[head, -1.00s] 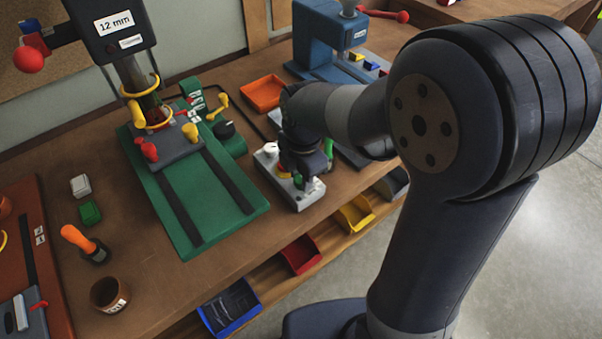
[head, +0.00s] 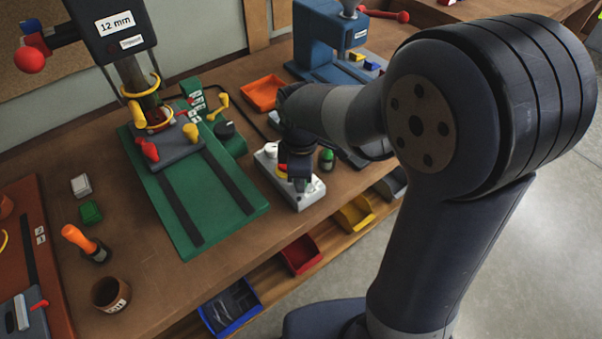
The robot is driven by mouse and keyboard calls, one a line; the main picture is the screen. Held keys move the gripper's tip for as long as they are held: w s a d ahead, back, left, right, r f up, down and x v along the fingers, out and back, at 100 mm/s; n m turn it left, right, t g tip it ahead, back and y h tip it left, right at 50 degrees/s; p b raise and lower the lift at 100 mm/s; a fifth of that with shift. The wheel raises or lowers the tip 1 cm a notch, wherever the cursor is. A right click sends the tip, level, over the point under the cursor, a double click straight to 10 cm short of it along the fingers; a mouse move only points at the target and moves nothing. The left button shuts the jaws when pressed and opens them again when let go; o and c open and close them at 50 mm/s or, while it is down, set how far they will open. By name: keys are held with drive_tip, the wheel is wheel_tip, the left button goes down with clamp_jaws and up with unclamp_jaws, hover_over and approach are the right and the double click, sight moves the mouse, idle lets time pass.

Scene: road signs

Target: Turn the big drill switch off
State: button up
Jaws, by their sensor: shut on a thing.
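The big drill (head: 115,28) with the "12 mm" label stands at the back left on a green base (head: 205,215). A grey control box (head: 309,198) lies right of the base, with a white knob (head: 271,150) and a patch of red and yellow (head: 283,170). My gripper (head: 298,184) points down over this box, shut on a control there. The fingertips and most of that control are hidden by the gripper itself.
A small green-topped object (head: 326,158) stands close right of my gripper. A blue machine (head: 330,40) and an orange tray (head: 263,93) are behind. Coloured bins (head: 300,255) line the front edge.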

drive_tip(key=shift+m, duration=2.2)
drive_tip(key=o, duration=0.7)
drive_tip(key=shift+r, duration=0.1)
wheel_tip(320, 180, up, 11)
drive_tip(key=shift+s+a+f, duration=0.15)
drive_tip(key=shift+s+f, duration=0.05)
drive_tip(key=f, duration=1.1)
drive_tip(key=shift+w, duration=0.25)
drive_tip(key=shift+r, duration=0.1)
